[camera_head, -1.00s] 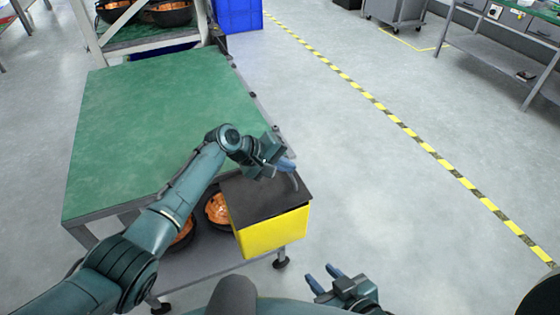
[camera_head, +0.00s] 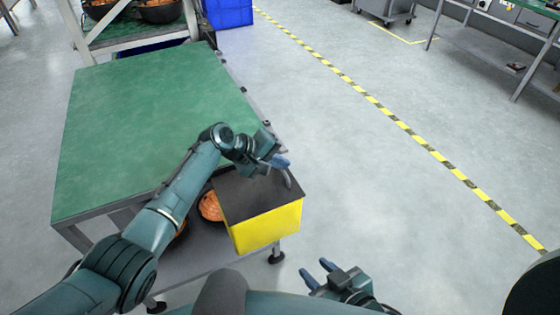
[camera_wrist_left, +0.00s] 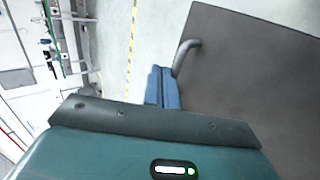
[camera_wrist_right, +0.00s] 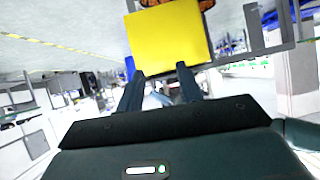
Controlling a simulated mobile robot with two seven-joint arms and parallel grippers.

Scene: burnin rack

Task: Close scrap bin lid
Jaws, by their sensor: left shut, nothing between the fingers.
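The yellow scrap bin (camera_head: 268,226) hangs at the near right end of the green-topped cart. Its dark lid (camera_head: 250,197) lies flat over the bin's top and looks closed. A curved grey handle (camera_wrist_left: 184,55) stands at the lid's edge in the left wrist view. My left gripper (camera_head: 282,162) is shut and empty, just over the lid's far edge beside the handle; whether it touches is unclear. My right gripper (camera_head: 316,272) is open and empty, low to the right of the bin. The bin's yellow face (camera_wrist_right: 170,40) shows ahead of it in the right wrist view.
The green cart top (camera_head: 145,130) is clear. Dark bowls with orange contents (camera_head: 210,206) sit on the shelf below, partly hidden. A blue crate (camera_head: 228,12) stands behind the cart. Open floor with a yellow-black line (camera_head: 400,125) lies to the right.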

